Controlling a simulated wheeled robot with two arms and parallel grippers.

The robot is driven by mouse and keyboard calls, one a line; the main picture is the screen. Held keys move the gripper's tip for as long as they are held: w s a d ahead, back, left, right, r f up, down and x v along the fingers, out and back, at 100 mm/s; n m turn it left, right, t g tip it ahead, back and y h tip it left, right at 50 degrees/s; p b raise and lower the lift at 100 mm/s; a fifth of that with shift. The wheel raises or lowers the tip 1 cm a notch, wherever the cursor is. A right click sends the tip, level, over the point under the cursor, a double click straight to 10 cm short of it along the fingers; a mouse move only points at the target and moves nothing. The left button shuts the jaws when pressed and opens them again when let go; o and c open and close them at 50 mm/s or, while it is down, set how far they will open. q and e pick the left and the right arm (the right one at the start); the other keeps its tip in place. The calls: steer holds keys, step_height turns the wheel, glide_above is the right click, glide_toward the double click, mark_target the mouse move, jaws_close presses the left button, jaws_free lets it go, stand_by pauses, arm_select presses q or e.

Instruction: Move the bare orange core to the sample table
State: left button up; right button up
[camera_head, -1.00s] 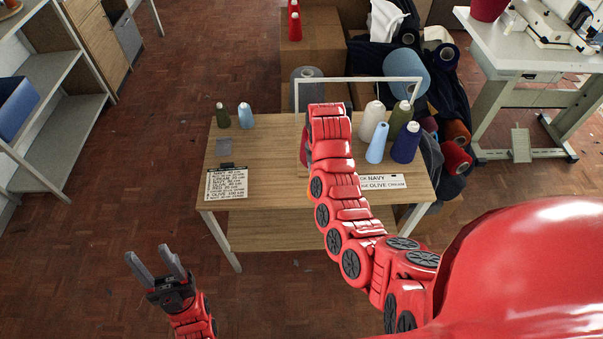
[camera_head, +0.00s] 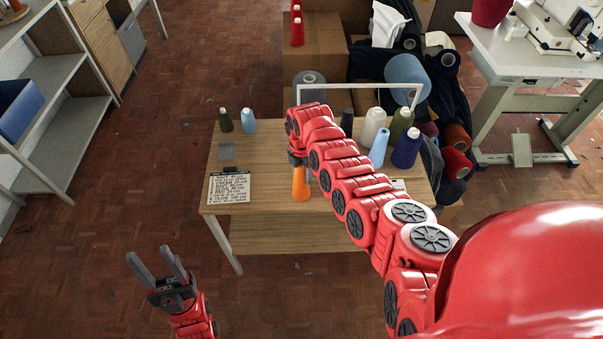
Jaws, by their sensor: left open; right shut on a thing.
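The orange core (camera_head: 301,184) shows below the end of my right arm, over the wooden table. It looks like a bare, smooth orange cone. My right gripper (camera_head: 298,161) is shut on its upper part, and the arm partly hides the jaws. I cannot tell whether the core's lower end touches the table top. My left gripper (camera_head: 157,256) is open and empty, low at the left, in front of the table over the floor.
The wooden table (camera_head: 225,180) bears a small olive cone (camera_head: 226,121), a light blue cone (camera_head: 247,119) and a printed list (camera_head: 229,188) at left. Shelves (camera_head: 65,130) stand far left.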

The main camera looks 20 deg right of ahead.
steer(key=shift+f, duration=0.55)
steer(key=shift+f, duration=0.2)
steer(key=o, duration=1.3)
